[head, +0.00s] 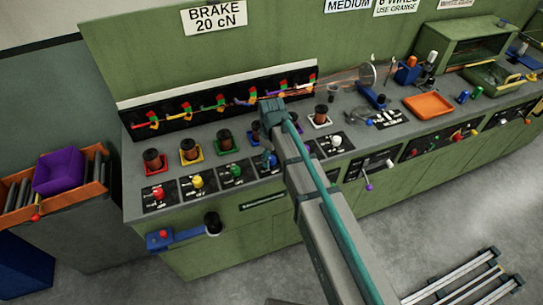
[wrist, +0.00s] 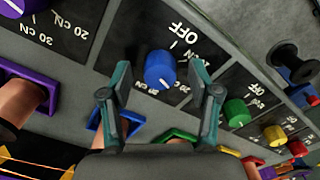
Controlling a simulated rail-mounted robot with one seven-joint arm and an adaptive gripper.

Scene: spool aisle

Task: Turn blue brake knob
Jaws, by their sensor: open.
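The blue brake knob (wrist: 160,68) sits on a black dial plate marked OFF and with cN values in the wrist view. A small pale mark shows on the knob, but its exact setting is too small to read. My gripper (wrist: 162,80) is open, with one finger on each side of the knob and visible gaps to both. In the head view, my gripper (head: 268,140) reaches down over the bench's dial row.
The green knob (wrist: 237,112) and yellow knob (wrist: 275,135) are neighbours on one side; a purple knob (wrist: 25,6) is on the other. Brown spools on coloured bases, such as the green-based spool (head: 225,141), stand behind. An orange tray (head: 429,105) lies farther right.

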